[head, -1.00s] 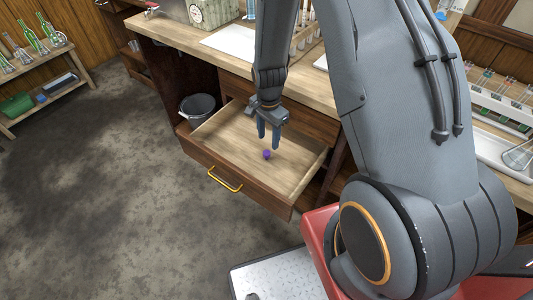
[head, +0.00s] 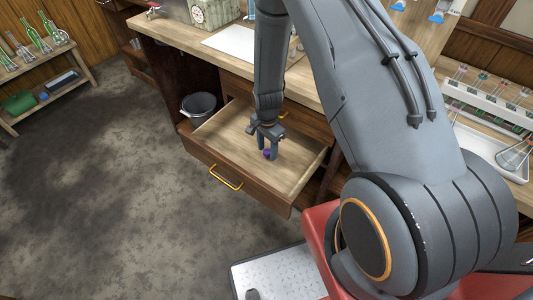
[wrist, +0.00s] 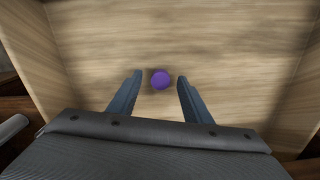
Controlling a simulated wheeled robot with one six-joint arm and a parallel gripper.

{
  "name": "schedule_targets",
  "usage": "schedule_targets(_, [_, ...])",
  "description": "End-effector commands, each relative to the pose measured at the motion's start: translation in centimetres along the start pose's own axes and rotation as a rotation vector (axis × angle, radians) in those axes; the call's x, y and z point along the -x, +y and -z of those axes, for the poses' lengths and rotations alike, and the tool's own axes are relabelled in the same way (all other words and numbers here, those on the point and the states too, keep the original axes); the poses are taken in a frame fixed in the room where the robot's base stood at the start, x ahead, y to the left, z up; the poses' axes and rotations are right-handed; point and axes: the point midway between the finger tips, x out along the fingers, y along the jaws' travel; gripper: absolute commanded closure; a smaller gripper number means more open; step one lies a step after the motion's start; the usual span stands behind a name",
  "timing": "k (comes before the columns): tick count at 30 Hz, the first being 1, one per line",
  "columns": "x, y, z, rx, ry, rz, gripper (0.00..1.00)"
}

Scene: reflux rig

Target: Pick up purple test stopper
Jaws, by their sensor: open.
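The purple test stopper (head: 267,154) lies on the bare wooden floor of the open drawer (head: 222,135). In the wrist view the stopper (wrist: 161,80) shows as a small round purple shape, centred between the fingertips and slightly beyond them. My gripper (head: 268,153) points down into the drawer, low over the stopper. In the wrist view my gripper (wrist: 158,78) is open, with a finger on each side of the stopper and a gap to both. In the head view a finger partly covers the stopper.
The drawer's walls surround my gripper, and its front has a yellow handle (head: 225,178). The wooden counter (head: 180,32) is above and behind it. A grey bucket (head: 199,106) stands left of the drawer. The drawer floor around the stopper is clear.

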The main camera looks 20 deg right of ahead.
Motion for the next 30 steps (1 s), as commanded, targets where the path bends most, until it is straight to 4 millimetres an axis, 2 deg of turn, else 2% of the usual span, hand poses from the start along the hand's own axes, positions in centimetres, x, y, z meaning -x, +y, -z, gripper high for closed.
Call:
schedule_targets(5, [0.0, 0.0, 0.0, 0.000, 0.000, 0.000, 0.55])
schedule_targets(13, [0.0, 0.0, 0.0, 0.001, 0.000, 0.000, 0.99])
schedule_targets(23, [0.3, -0.1, 0.0, 0.001, 0.000, 0.001, 1.00])
schedule_targets(30, [2.1, -0.1, 0.0, 0.001, 0.001, 0.002, 1.00])
